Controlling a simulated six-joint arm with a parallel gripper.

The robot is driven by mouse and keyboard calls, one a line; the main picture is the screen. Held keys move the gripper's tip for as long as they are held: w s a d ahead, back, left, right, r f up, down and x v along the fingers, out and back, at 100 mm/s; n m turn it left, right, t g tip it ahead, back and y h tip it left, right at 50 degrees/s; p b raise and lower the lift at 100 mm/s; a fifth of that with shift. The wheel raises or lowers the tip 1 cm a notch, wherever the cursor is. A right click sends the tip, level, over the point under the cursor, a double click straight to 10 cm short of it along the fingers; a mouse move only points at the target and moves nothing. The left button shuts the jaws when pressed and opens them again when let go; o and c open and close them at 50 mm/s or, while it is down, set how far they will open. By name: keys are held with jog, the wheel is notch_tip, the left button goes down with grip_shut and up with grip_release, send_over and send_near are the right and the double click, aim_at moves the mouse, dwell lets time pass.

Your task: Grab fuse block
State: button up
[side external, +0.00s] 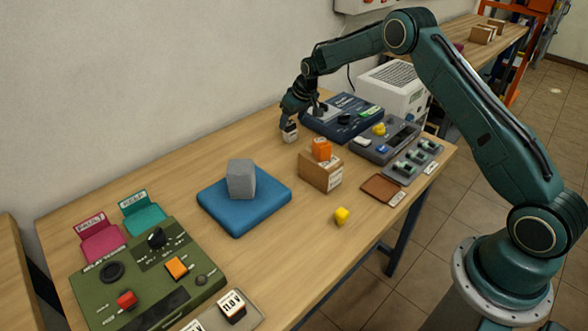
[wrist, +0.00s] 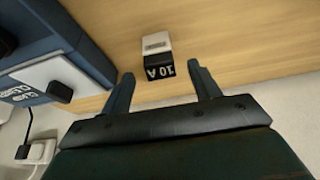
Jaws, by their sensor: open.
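A small block with a white-grey upper part and a dark face marked "10 A" (wrist: 157,48), which looks like the fuse block, stands on the wooden table; it also shows in the side external view (side external: 290,135), near the table's far edge. My gripper (wrist: 162,80) is open, with one finger to each side of the block's near face in the wrist view. In the side external view my gripper (side external: 291,115) is just above the block and partly covers it. I cannot tell whether the fingers touch it.
A dark blue device (side external: 345,120) stands close to the right of my gripper. An orange block (side external: 322,149) sits on a cardboard box (side external: 320,175). A grey block (side external: 241,180) rests on a blue cushion (side external: 265,210).

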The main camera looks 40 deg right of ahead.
aim_at(290, 124)
jog(key=shift+x, duration=1.95)
jog(key=c, duration=1.1)
jog(key=shift+r, duration=0.2)
notch_tip(290, 124, up, 20)
jog(key=shift+f, duration=0.15)
